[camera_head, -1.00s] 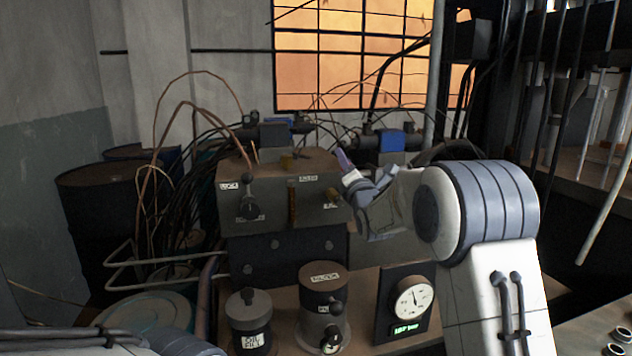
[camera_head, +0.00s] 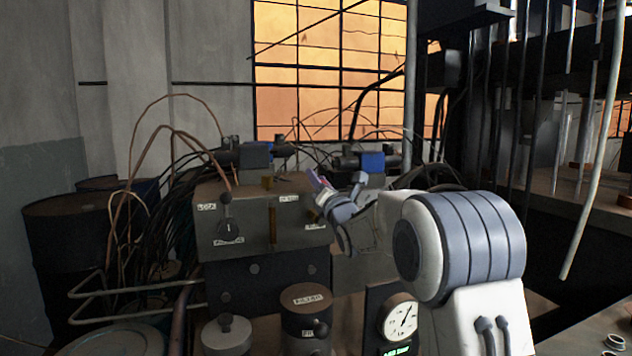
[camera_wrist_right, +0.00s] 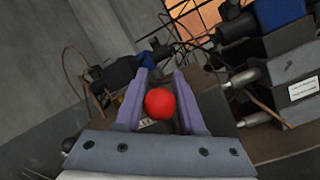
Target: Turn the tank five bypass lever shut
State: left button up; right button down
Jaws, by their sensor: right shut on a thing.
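A red ball knob (camera_wrist_right: 160,103) sits between the two purple fingers of my right gripper (camera_wrist_right: 160,85) in the right wrist view. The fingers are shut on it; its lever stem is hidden. In the head view, my right gripper (camera_head: 318,181) is at the right edge of the grey valve block (camera_head: 245,212) and hides the knob. A black lever (camera_head: 227,215) stands on the left of the block's front face. The small labels are too blurred to read, so I cannot tell which is tank five. My left gripper is not in view.
A pressure gauge (camera_head: 401,318) and a dark cylinder (camera_head: 306,310) stand in front of the block. Blue-capped valves (camera_head: 372,162) and many hoses are behind it. Dark drums (camera_head: 67,245) stand at the left. Pipes hang at the right.

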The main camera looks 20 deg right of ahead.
jog(key=c, duration=0.9)
grip_release()
jog(key=shift+w+a+f, duration=0.1)
jog(key=shift+a+f, duration=0.3)
jog(key=shift+f, duration=0.15)
jog(key=o, duration=0.4)
jog(key=shift+w+a, duration=0.15)
jog(key=shift+d+r, duration=0.15)
jog(key=shift+d, duration=0.1)
jog(key=b+v, duration=0.2)
jog(key=v, duration=0.8)
jog(key=shift+s, duration=0.4)
